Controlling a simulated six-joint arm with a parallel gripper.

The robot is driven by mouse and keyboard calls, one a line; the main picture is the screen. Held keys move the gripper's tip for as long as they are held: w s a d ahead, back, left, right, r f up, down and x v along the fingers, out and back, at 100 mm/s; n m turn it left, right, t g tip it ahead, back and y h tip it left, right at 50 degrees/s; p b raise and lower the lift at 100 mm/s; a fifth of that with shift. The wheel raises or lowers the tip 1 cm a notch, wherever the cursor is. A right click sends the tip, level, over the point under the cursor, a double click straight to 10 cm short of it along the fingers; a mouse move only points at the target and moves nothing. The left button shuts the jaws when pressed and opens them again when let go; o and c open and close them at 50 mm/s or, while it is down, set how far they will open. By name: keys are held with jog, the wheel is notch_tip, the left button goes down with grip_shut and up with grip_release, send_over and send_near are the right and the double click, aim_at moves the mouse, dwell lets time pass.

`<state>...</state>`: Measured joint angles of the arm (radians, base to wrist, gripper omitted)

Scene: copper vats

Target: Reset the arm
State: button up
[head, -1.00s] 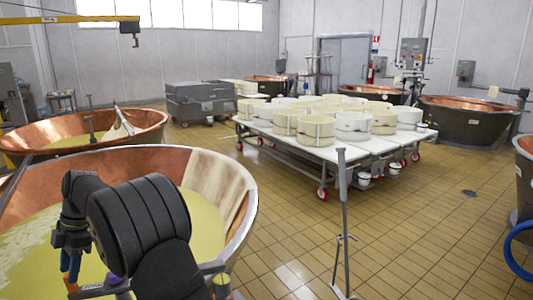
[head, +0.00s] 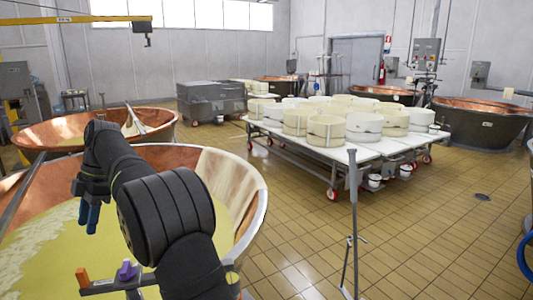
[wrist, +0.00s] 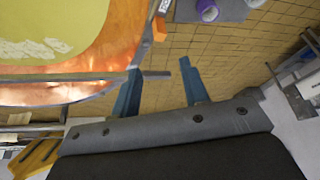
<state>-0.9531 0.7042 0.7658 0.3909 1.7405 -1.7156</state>
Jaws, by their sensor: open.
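My gripper (head: 89,218) hangs over the near copper vat (head: 262,205), its blue fingers pointing down. In the wrist view the two blue fingers (wrist: 160,84) stand apart with nothing between them. Below and to the right of the gripper in the head view, a small grey holder (head: 105,287) carries an orange piece (head: 82,277) and a purple piece (head: 127,270). The orange piece (wrist: 159,28) and purple rolls (wrist: 206,10) also show in the wrist view, beyond the fingertips. My arm hides part of the vat.
The near vat holds pale yellow liquid (head: 50,245); a second copper vat (head: 60,132) stands behind it. A thin metal stand (head: 353,200) rises to the right. A wheeled table (head: 375,150) bears several white moulds (head: 327,131). The tiled floor (head: 440,240) at right is mostly clear.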

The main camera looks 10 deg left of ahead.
aim_at(81, 270)
jog(key=x, duration=1.4)
jog(key=shift+s+f, duration=0.1)
jog(key=shift+f, duration=0.3)
jog(key=shift+w+a+r+m, duration=0.15)
jog(key=shift+w+a+m, duration=0.05)
jog(key=shift+w+m, duration=0.2)
jog(key=shift+w+a, duration=0.1)
jog(key=shift+w, duration=0.1)
